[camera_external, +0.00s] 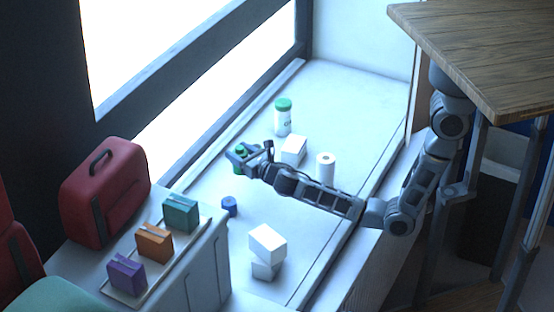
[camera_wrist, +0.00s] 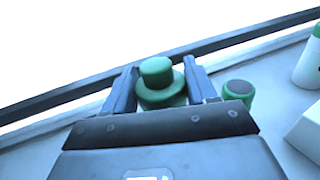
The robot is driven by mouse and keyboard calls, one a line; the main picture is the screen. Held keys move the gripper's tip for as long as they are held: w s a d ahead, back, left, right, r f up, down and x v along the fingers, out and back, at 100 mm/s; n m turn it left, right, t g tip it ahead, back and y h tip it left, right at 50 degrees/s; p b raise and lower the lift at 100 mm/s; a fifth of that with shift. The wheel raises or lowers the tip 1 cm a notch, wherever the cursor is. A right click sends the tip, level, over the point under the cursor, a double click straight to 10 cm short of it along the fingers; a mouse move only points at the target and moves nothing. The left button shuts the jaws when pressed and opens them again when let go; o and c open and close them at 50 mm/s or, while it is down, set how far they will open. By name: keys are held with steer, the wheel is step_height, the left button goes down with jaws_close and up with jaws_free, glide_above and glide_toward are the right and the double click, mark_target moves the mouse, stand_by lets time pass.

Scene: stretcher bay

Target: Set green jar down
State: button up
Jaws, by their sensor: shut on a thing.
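The green jar (camera_wrist: 160,92) has a round knob-like top and stands between my two fingers in the wrist view. My gripper (camera_wrist: 160,88) is shut on it, with a finger on either side. In the external view my gripper (camera_external: 243,155) reaches over the white ledge near the window, and part of the green jar (camera_external: 239,165) shows at its fingers. The jar's lower part is hidden, and I cannot tell whether it touches the ledge.
A second green container with a dark top (camera_wrist: 238,92) is close to the right finger. A green-lidded white bottle (camera_external: 283,120), white box (camera_external: 294,150), white roll (camera_external: 325,167) and blue container (camera_external: 229,206) stand around the arm. Stacked white boxes (camera_external: 267,245) are nearer; some ledge is clear.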

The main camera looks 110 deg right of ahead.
step_height(320, 180, down, 7)
steer(key=shift+f+b, duration=0.15)
steer(key=shift+b, duration=0.75)
steer(key=shift+f, duration=0.1)
steer(key=o, duration=1.1)
steer(key=shift+o, duration=0.2)
steer(key=shift+r, duration=0.2)
steer(key=v, duration=1.2)
steer(key=shift+f+b, duration=0.15)
steer(key=shift+b, duration=0.2)
